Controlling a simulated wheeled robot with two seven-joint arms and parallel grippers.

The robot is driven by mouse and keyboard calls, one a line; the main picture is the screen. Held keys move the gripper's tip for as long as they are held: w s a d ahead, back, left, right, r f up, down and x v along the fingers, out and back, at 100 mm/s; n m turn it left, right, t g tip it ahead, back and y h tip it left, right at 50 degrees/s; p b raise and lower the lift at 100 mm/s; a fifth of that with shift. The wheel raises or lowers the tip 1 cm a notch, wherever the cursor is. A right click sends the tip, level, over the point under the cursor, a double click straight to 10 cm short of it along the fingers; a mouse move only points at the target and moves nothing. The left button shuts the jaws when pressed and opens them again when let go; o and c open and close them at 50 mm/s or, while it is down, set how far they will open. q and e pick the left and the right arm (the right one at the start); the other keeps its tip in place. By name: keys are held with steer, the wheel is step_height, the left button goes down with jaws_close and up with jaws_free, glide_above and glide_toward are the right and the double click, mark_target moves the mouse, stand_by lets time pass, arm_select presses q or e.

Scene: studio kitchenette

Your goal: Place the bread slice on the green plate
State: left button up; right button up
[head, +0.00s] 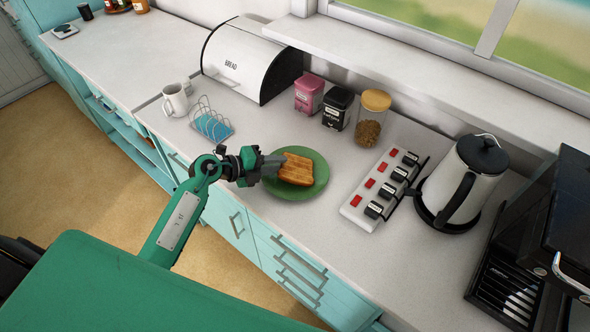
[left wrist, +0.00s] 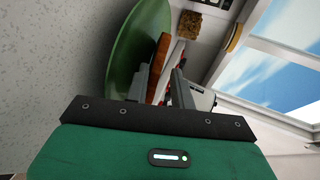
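The bread slice (head: 297,169), toasted brown, lies flat on the green plate (head: 305,193) on the counter in the head view. In the left wrist view the slice (left wrist: 159,62) shows edge-on beside the plate (left wrist: 137,45). My left gripper (head: 273,165) is at the plate's left side, with its fingertips close to the slice's left edge. In the left wrist view its fingers (left wrist: 162,85) are apart, with a gap wider than the slice; I see no firm grip on it. My right gripper is in neither view.
A toast rack (head: 210,123) and a mug (head: 177,99) stand left of the plate. A bread bin (head: 240,62), a pink canister (head: 309,92), a black canister (head: 337,107) and a jar (head: 371,120) stand behind. A power strip (head: 357,210) and a kettle (head: 462,183) are right.

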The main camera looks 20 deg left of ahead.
arm_select(q)
steer(key=p+v, duration=0.3)
steer(key=v, duration=0.4)
steer(key=shift+s+a+r, duration=0.2)
steer(key=shift+s+a, duration=0.15)
steer(key=shift+s, duration=0.05)
steer(key=shift+r+p, duration=0.3)
steer(key=shift+p, duration=0.2)
step_height(320, 180, up, 6)
steer(key=s+a+p, duration=0.2)
steer(key=p, duration=0.4)
steer(key=shift+r, duration=0.2)
